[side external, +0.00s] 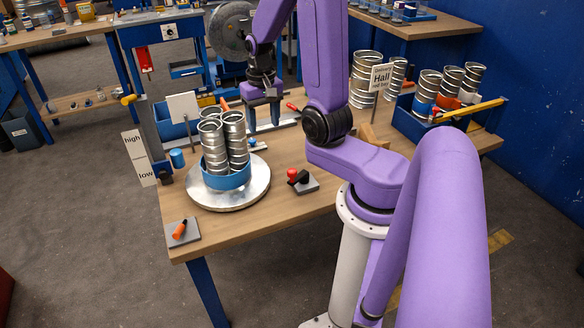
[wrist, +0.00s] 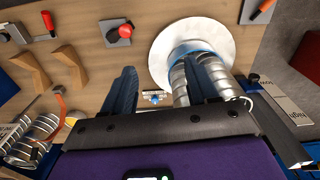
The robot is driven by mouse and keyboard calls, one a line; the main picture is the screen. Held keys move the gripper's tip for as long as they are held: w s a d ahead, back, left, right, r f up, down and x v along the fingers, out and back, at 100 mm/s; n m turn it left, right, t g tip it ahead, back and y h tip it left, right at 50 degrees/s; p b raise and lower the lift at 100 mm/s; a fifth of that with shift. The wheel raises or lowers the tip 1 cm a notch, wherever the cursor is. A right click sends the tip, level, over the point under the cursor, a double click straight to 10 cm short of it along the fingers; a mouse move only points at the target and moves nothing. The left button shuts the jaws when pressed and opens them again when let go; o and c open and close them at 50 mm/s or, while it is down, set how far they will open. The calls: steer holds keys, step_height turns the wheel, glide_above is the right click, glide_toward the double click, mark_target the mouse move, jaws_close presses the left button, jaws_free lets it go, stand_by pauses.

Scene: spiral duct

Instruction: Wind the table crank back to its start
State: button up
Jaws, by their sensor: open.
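My gripper (side external: 265,92) is above the back of the wooden table, behind the round turntable. In the wrist view its two dark blue fingers (wrist: 160,80) are apart with nothing held between them. I cannot tell surely which part is the table crank. An orange-handled lever (side external: 180,232) lies tilted on a grey plate at the front left corner. A red-knobbed lever (side external: 293,176) stands on another plate right of the turntable. My gripper is apart from all of these.
Several silver spiral ducts (side external: 213,145) stand in a blue ring on the silver turntable (side external: 244,192). More ducts stand at the table's back right, some in a blue bin (side external: 411,122). A red-handled clamp (wrist: 48,23) and wooden blocks (wrist: 69,64) are near. The front middle is clear.

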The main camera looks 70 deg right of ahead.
mark_target(292, 171)
steer(key=s+d+f+m, duration=0.2)
steer(key=s+d+m, duration=0.3)
steer(key=s+d, duration=0.1)
steer(key=shift+w+a+f, duration=0.1)
steer(key=shift+w+f, duration=0.05)
steer(key=shift+f, duration=8.5)
jaws_close()
